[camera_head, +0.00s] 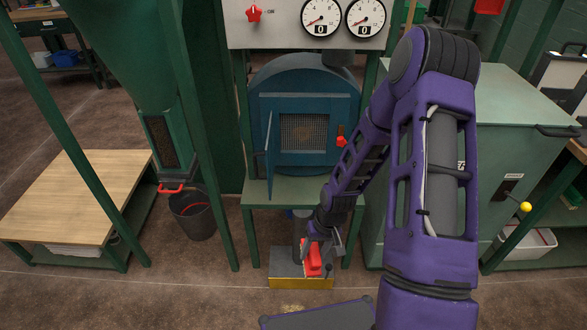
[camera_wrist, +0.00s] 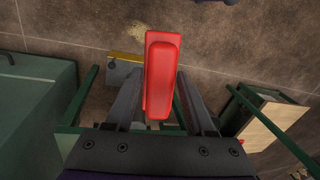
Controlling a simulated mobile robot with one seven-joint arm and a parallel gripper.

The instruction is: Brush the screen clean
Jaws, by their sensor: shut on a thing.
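The screen (camera_head: 303,133) is a mesh panel inside the round blue housing (camera_head: 335,105), whose narrow door (camera_head: 269,150) stands open at the left. The mesh looks tan and speckled; I cannot tell how dirty it is. My gripper (camera_head: 318,243) is low, below and in front of the housing. It is shut on the red brush (camera_head: 312,262), which also shows between the two fingers in the wrist view (camera_wrist: 163,75). The bristles are hidden in both views.
A grey box with a yellow edge (camera_head: 300,282) stands on the floor just below the brush. The green table edge (camera_head: 290,194) lies above my gripper. A wooden-topped bench (camera_head: 75,195) and dark bucket (camera_head: 193,214) are left; a green cabinet (camera_head: 510,130) is right.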

